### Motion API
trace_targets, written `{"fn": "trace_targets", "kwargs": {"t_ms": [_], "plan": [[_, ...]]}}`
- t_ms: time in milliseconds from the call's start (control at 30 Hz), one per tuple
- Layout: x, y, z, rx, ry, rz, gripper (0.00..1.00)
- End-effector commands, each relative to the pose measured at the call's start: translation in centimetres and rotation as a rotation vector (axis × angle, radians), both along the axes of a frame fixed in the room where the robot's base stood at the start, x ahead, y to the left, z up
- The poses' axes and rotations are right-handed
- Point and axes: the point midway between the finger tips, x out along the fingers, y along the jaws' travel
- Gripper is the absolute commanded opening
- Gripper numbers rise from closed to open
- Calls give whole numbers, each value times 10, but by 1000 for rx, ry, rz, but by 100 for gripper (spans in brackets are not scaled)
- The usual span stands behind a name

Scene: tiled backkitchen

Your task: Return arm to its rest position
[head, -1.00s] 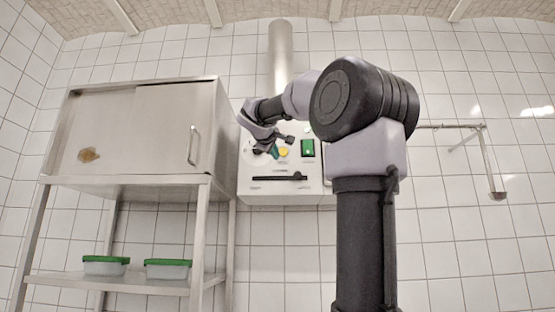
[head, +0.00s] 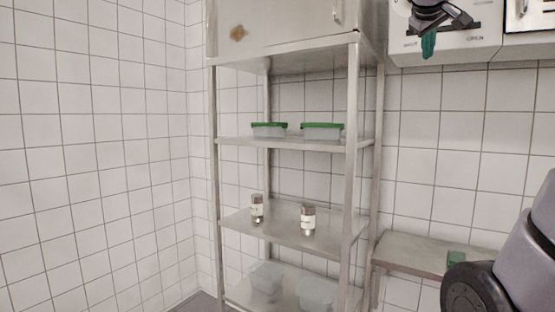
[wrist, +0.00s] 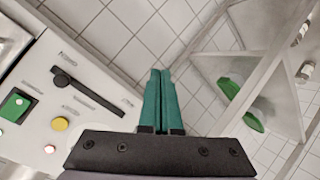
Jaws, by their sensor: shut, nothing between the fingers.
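My gripper (head: 428,45) shows at the top right of the head view, its green fingers pointing down in front of a white control panel (head: 480,41). In the wrist view my gripper (wrist: 160,72) has its two green fingers together with nothing between them. The panel (wrist: 38,75) is on the left there, with a black slide lever (wrist: 88,92), a yellow button (wrist: 60,123) and a green switch (wrist: 15,104). The fingers appear clear of these controls. My arm's dark and grey links show at the lower right of the head view.
A steel shelf rack (head: 353,140) stands left of the panel, holding green-lidded containers (head: 322,132) and two jars (head: 308,219). A low steel ledge (head: 415,252) with a small green item (head: 456,261) is below the panel. Tiled wall fills the left.

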Motion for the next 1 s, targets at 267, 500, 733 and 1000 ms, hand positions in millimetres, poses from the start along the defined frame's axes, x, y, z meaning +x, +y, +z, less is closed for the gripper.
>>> {"fn": "trace_targets", "kwargs": {"t_ms": [267, 500, 733, 1000], "plan": [[-90, 85, -171, 620, 124, -37, 0], [-146, 135, -253, 972, 206, -125, 0], [-157, 145, -267, 1041, 222, -149, 0], [-156, 144, -266, 1039, 221, -148, 0]]}}
